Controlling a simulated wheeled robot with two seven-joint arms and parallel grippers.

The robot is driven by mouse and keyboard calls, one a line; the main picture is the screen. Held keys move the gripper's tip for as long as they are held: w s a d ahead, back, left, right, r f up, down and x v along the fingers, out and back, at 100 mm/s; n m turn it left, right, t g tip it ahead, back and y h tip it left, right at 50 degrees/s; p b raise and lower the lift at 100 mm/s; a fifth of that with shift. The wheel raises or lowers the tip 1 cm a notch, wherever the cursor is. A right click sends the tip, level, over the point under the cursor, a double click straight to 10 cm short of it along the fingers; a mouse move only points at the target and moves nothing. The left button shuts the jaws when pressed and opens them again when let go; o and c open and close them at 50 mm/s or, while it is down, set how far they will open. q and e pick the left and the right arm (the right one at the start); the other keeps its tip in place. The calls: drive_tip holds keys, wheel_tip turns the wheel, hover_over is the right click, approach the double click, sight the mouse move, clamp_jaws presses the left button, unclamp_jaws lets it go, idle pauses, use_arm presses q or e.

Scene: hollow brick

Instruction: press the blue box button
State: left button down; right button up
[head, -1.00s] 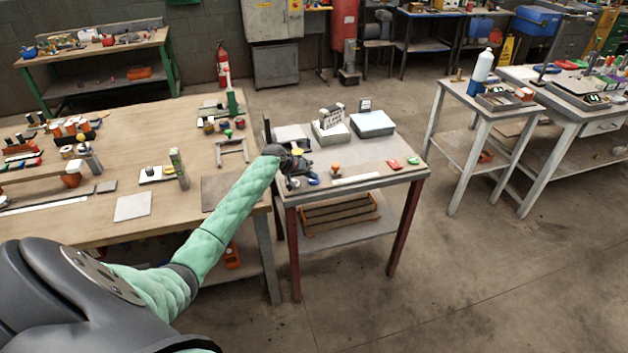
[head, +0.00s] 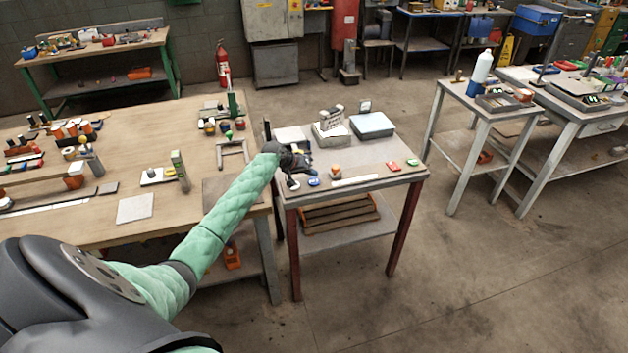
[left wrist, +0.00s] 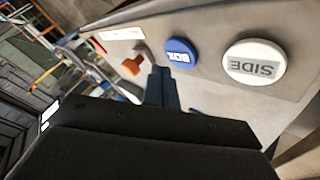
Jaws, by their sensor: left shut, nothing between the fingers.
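The blue box button (head: 313,182) is a small round button near the front edge of the small table, left of its middle. In the left wrist view the blue button (left wrist: 180,51) carries white lettering and sits just beyond the fingertips. A white button marked SIDE (left wrist: 254,62) is to its right. My left gripper (head: 300,165) is over the table's left part, just behind the blue button. In the left wrist view its fingers (left wrist: 162,76) are together with nothing between them. I cannot tell whether they touch the button. My right gripper is not in view.
The small table (head: 370,157) also holds an orange-topped object (head: 335,170), a white strip (head: 356,181), red (head: 393,166) and green (head: 412,163) pieces, and a light-blue box (head: 372,125) at the back. A cluttered wooden bench (head: 160,110) adjoins on the left.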

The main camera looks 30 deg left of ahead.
sight(311, 182)
use_arm(q)
drive_tip(key=shift+r+p, duration=1.45)
drive_tip(key=shift+r, duration=0.85)
drive_tip(key=shift+f, duration=0.1)
